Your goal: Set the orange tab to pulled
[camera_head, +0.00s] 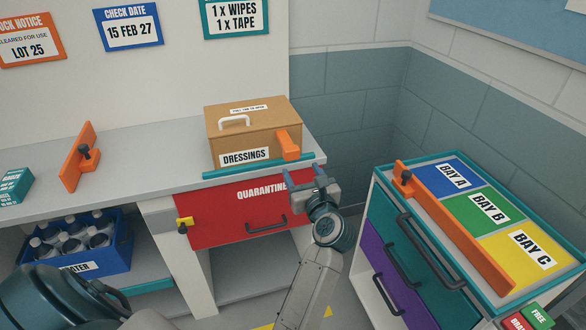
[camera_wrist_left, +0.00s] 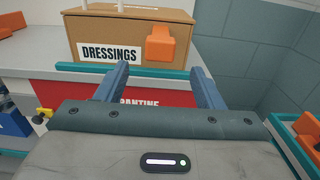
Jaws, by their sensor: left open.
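The orange tab (camera_head: 288,146) sticks out from the lower right of the front of a brown box labelled DRESSINGS (camera_head: 245,135). It also shows in the left wrist view (camera_wrist_left: 160,43), above and beyond my fingers. My left gripper (camera_head: 305,188) is open and empty, in front of the red drawer and just below the teal shelf edge. Its two blue fingers (camera_wrist_left: 160,70) point toward the box, apart from the tab and lower than it. My right gripper is not in view.
The box stands on a grey counter (camera_head: 130,185) with a teal edge strip (camera_head: 240,170). Below is a red QUARANTINE drawer (camera_head: 225,215) with a yellow latch (camera_head: 184,222). A cart with an orange bar (camera_head: 460,230) stands at right. Another orange bar (camera_head: 72,165) stands at left.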

